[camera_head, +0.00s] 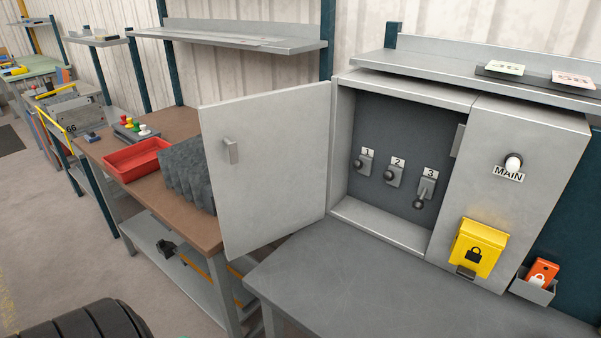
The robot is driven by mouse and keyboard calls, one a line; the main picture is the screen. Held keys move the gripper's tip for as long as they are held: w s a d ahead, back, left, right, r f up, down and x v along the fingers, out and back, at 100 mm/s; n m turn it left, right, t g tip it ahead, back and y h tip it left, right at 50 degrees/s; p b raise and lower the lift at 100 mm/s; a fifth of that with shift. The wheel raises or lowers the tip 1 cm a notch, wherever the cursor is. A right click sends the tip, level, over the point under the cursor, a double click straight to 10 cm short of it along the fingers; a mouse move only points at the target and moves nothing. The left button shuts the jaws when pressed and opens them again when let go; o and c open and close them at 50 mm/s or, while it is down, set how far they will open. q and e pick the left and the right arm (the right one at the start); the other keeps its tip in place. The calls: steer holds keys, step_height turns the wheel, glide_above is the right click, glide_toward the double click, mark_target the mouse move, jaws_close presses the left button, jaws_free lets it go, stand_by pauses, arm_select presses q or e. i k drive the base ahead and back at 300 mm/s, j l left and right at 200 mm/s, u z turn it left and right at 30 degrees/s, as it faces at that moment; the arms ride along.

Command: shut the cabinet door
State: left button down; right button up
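The grey cabinet door (268,165) stands wide open, swung out to the left of the cabinet from its left side. A small grey handle (231,151) sits near its far left edge. The open cabinet (384,225) stands on a grey bench and shows a dark back panel (385,125) with three switches labelled 1, 2 and 3. Switch 3 (426,188) has its lever and knob hanging lower than the other two. Neither of my grippers can be made out in the head view.
Behind the door, a brown workbench (205,230) carries a red tray (137,160) and dark grey ribbed parts (187,174). The grey bench top (350,290) is clear.

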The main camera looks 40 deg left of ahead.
mark_target(276, 189)
steer(key=j+z, duration=0.3)
steer(key=j, duration=0.3)
steer(key=j+z, duration=0.3)
steer(key=j, duration=0.3)
steer(key=k+j+z, duration=0.15)
steer(key=j+z, duration=0.15)
steer(key=j, duration=0.25)
steer(key=k+j, duration=0.1)
steer(key=j, duration=0.7)
steer(key=k+j, duration=0.15)
steer(key=j, duration=0.3)
steer(key=k+j, duration=0.1)
steer(key=j, duration=0.3)
steer(key=k+j, duration=0.1)
steer(key=j, duration=0.3)
steer(key=i+z, duration=0.05)
